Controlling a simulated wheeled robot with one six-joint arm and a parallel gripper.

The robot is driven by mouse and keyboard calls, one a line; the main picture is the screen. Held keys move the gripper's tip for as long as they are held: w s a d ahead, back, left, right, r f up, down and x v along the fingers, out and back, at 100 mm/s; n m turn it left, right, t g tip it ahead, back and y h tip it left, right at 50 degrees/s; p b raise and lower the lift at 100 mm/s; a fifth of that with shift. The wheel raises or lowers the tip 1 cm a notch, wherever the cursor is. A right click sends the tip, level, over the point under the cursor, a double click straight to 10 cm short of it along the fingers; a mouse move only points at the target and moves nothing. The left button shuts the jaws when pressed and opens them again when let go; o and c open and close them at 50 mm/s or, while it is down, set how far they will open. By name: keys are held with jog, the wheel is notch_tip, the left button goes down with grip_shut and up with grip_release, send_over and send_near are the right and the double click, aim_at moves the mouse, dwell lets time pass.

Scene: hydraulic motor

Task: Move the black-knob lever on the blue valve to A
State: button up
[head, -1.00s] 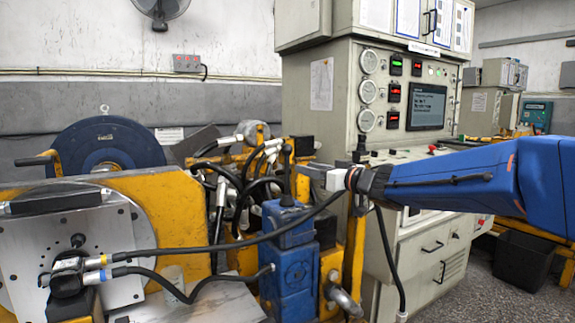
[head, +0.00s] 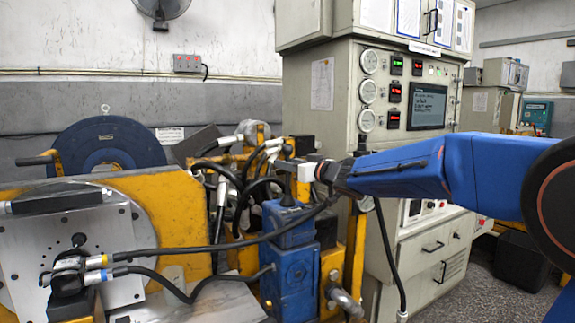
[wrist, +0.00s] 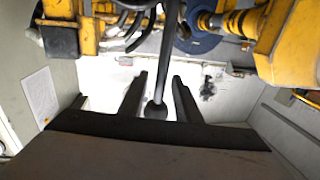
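The blue valve (head: 290,275) stands right of the yellow frame in the head view. Its upright black lever (head: 287,190) rises from the top, partly hidden by my gripper. My gripper (head: 284,166) comes in level from the right, with its fingertips at the upper part of the lever. In the wrist view the black knob (wrist: 156,110) and its rod (wrist: 170,45) show between the two fingers of my gripper (wrist: 160,80). The fingers are apart, with a gap visible beside the knob. No A marking is readable.
Black hoses (head: 240,190) crowd the space left of the lever, and one long hose crosses in front of the valve. A yellow post (head: 356,250) stands right of the valve. The grey control cabinet (head: 430,240) is behind my arm.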

grip_shut()
jog(key=shift+s+a+f+n+g+h, duration=0.15)
jog(key=shift+s+a+f+n, duration=0.1)
jog(key=shift+s+a+n, duration=0.4)
jog(key=shift+s+a+f+n+g+h, duration=0.15)
jog(key=shift+s+a+n, duration=0.25)
jog(key=shift+a+n, duration=0.55)
jog(key=shift+s+a+f+n+h, duration=0.25)
jog(key=shift+s+a+n, duration=0.25)
jog(key=shift+a+n, duration=0.3)
jog(key=shift+f, duration=0.1)
grip_release()
jog(key=shift+s+d, duration=0.1)
jog(key=v, duration=1.7)
jog(key=shift+d, duration=0.15)
